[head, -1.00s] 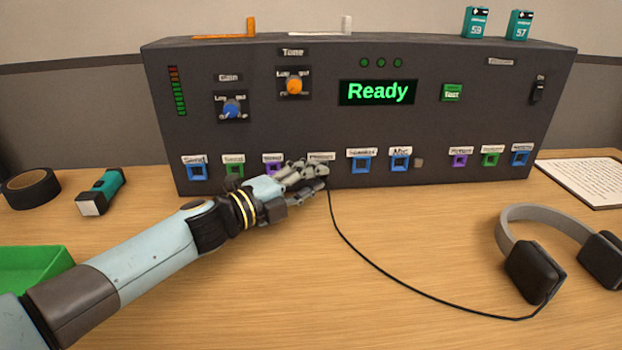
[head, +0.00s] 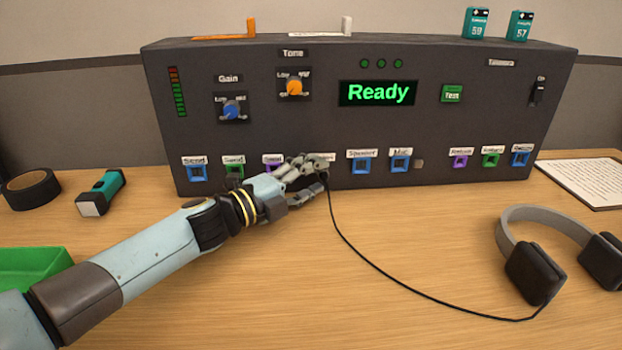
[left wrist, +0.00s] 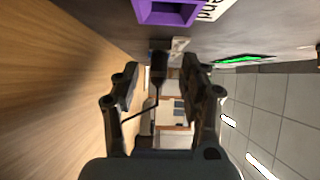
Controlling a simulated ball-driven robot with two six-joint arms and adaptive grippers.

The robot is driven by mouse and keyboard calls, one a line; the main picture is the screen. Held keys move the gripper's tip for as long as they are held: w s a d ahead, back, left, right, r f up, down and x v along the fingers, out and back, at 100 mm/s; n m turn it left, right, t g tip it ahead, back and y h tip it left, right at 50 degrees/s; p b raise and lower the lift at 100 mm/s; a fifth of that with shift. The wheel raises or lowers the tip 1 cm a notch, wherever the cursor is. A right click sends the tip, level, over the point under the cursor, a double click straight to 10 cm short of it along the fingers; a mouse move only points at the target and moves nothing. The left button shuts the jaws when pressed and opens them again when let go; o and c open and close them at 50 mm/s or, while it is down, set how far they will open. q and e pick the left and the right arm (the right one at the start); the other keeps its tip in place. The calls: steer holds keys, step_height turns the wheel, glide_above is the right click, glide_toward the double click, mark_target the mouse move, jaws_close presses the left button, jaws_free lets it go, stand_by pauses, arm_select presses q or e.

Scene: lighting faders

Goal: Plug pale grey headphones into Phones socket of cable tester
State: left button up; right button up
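The cable tester (head: 450,130) is the wide dark panel, with its display reading "Ready". The pale grey headphones (head: 517,222) with dark ear cups lie on the table at the right. Their black cable (head: 395,285) runs to my left gripper (head: 322,176) at the panel's lower edge. In the left wrist view the dark plug (left wrist: 158,68) stands between the spread fingers of my left gripper (left wrist: 160,78), with gaps on both sides. Its far end is at the panel face; how deep it sits I cannot tell. The gripper hides the Phones socket and most of its label. My right gripper is out of view.
A purple socket (left wrist: 168,10) is close to the left gripper. Blue sockets for Speaker (head: 361,166) and Mic (head: 400,164) are to the right. A torch (head: 101,192), black tape roll (head: 30,188) and green tray (head: 30,268) are at the left.

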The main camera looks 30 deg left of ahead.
arm_select(q)
steer(key=shift+s, duration=0.15)
steer(key=v, duration=0.7)
steer(key=shift+s, duration=0.2)
